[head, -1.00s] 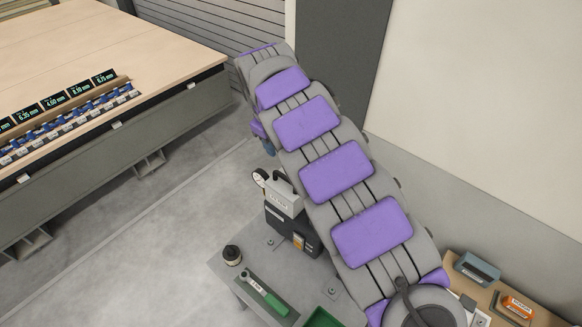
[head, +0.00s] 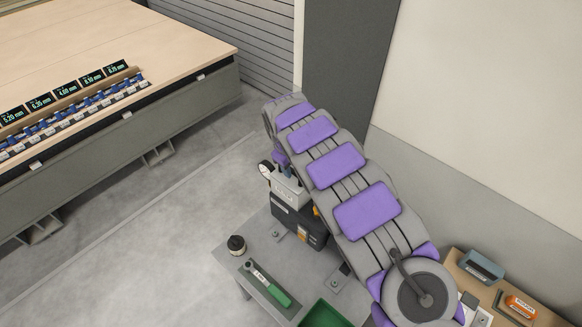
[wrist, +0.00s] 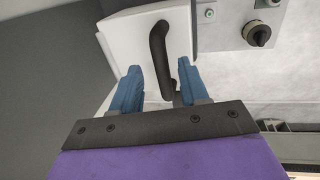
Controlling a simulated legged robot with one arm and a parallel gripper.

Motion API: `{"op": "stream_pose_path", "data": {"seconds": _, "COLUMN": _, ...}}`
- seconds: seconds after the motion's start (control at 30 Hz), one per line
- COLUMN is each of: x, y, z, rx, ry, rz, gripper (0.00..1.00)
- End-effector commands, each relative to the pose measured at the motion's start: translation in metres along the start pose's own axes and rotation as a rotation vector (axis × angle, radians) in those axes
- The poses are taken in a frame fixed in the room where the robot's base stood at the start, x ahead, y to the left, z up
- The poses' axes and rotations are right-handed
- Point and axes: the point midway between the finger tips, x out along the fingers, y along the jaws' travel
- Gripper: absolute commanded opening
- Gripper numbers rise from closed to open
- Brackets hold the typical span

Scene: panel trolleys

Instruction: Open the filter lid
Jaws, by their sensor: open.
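The filter lid (wrist: 120,40) is a pale block with a curved black handle (wrist: 157,45) in the wrist view. My gripper (wrist: 160,68) is open, with one blue finger on each side of the handle's near end. I cannot tell whether the fingers touch it. In the head view the pale lid (head: 288,190) sits on top of a dark filter housing (head: 296,220) with a round gauge beside it. The lid looks down on the housing. My arm hides most of the gripper and part of the lid there.
The housing stands on a grey table (head: 262,254) with a black-topped canister (head: 236,244), a green-handled tool (head: 268,284) and a green tray (head: 325,315). A wooden-topped bench (head: 110,50) is at the left. A wall (head: 500,90) stands close on the right.

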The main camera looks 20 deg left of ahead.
Motion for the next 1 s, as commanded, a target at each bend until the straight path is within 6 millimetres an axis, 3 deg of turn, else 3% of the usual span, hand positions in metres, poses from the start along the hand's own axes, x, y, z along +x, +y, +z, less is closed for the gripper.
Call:
{"op": "stream_pose_path", "data": {"seconds": 0.13, "x": 0.0098, "y": -0.0021, "z": -0.0024, "rx": -0.001, "ry": -0.003, "rz": -0.001, "gripper": 0.44}}
{"op": "stream_pose_path", "data": {"seconds": 0.43, "x": 0.0114, "y": -0.0031, "z": -0.0053, "rx": -0.003, "ry": -0.004, "rz": 0.002, "gripper": 0.43}}
{"op": "stream_pose_path", "data": {"seconds": 0.87, "x": 0.0101, "y": -0.0011, "z": -0.0007, "rx": 0.0, "ry": -0.002, "rz": 0.0, "gripper": 0.02}}
{"op": "stream_pose_path", "data": {"seconds": 1.0, "x": 0.0101, "y": -0.0012, "z": -0.0002, "rx": 0.0, "ry": -0.003, "rz": 0.0, "gripper": 0.0}}
